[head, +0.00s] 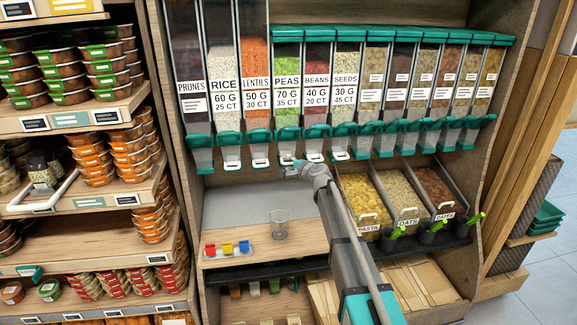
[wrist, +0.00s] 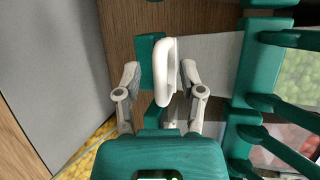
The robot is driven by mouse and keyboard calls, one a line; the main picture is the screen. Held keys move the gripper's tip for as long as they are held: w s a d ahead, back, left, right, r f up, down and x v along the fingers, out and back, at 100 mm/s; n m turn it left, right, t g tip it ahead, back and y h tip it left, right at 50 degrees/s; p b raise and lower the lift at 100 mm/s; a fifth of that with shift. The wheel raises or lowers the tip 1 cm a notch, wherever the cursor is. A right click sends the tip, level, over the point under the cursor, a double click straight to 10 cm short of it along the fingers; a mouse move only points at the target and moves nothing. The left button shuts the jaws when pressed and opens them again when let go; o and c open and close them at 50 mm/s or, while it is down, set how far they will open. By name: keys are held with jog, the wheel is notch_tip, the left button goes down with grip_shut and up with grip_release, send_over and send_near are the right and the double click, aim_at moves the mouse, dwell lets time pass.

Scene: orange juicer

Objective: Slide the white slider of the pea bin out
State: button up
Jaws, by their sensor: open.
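The pea bin (head: 287,112), labelled PEAS and full of green peas, hangs in the row of dispensers with a teal spout. In the wrist view its white slider (wrist: 163,72) shows as a white loop handle. My gripper (head: 291,169) is just below the pea spout in the head view and largely hides the slider there. In the wrist view my gripper (wrist: 160,70) is open, with one finger on each side of the handle. Gaps seem to show between the handle and both fingers, so I cannot tell of any contact.
The lentil bin (head: 256,85) and the bean bin (head: 317,110) stand close on either side. Below are a clear cup (head: 278,225) and a small tray of coloured blocks (head: 228,250) on a wooden counter. Open pasta, oats and dates bins stand at the right.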

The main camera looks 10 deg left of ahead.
dwell(0.3)
grip_shut()
jog(key=shift+s+d+f, duration=0.1)
jog(key=shift+s+d, duration=0.15)
jog(key=shift+s, duration=0.75)
jog(key=shift+s+d, duration=0.25)
jog(key=shift+s, duration=0.75)
grip_release()
jog(key=shift+w, duration=0.1)
